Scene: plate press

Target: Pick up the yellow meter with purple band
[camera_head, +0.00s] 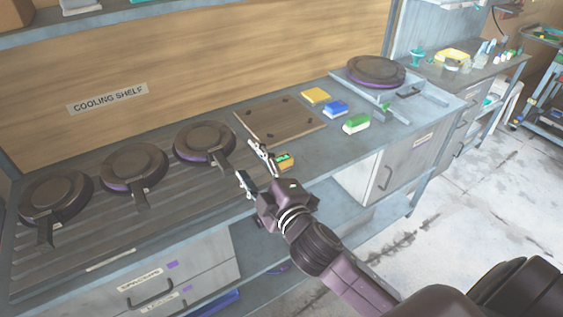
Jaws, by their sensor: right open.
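A small yellow meter (285,162) with a green display lies on the grey bench near the front edge. I cannot make out a purple band on it at this size. My right gripper (246,161) is open, with its two fingers spread toward the bench's left part. The meter is just to the right of the upper finger, close to it; I cannot tell whether they touch. Nothing shows between the fingers. My left gripper is not in view.
Several dark round plate presses (204,142) stand on the ribbed surface at left. A brown board (281,118) lies behind the meter. Yellow (316,96), blue (335,108) and green-white (356,124) blocks sit to the right, before another round press (375,71).

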